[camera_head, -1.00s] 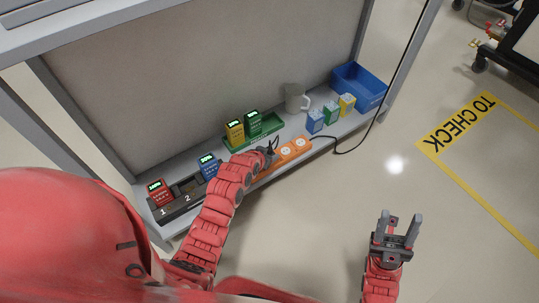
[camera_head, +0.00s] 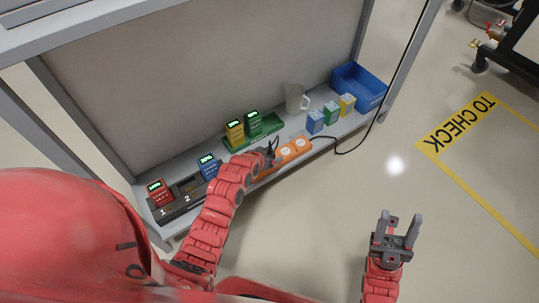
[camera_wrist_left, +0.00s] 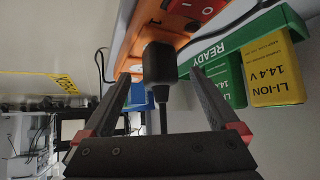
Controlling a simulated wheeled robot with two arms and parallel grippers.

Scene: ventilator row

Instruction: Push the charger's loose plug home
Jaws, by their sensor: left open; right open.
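The orange power strip (camera_head: 292,150) lies along the shelf's front edge and shows at the top of the left wrist view (camera_wrist_left: 150,30). A black plug (camera_wrist_left: 159,62) with a dark cable sits at the strip's face; I cannot tell how deep it sits. My left gripper (camera_head: 269,156) is open, with its fingers (camera_wrist_left: 160,82) on either side of the plug, apparently clear of it. The dark charger (camera_head: 178,207) stands at the shelf's left end with a red battery (camera_head: 159,193) and a blue battery (camera_head: 208,166). My right gripper (camera_head: 399,228) is open and empty over the floor.
A green READY tray (camera_head: 268,137) holds a yellow battery (camera_head: 235,133) and a green battery (camera_head: 254,123) behind the strip. A mug (camera_head: 295,98), small boxes (camera_head: 331,113) and a blue bin (camera_head: 361,85) stand further right. A black cable (camera_head: 350,151) hangs off the shelf's front.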

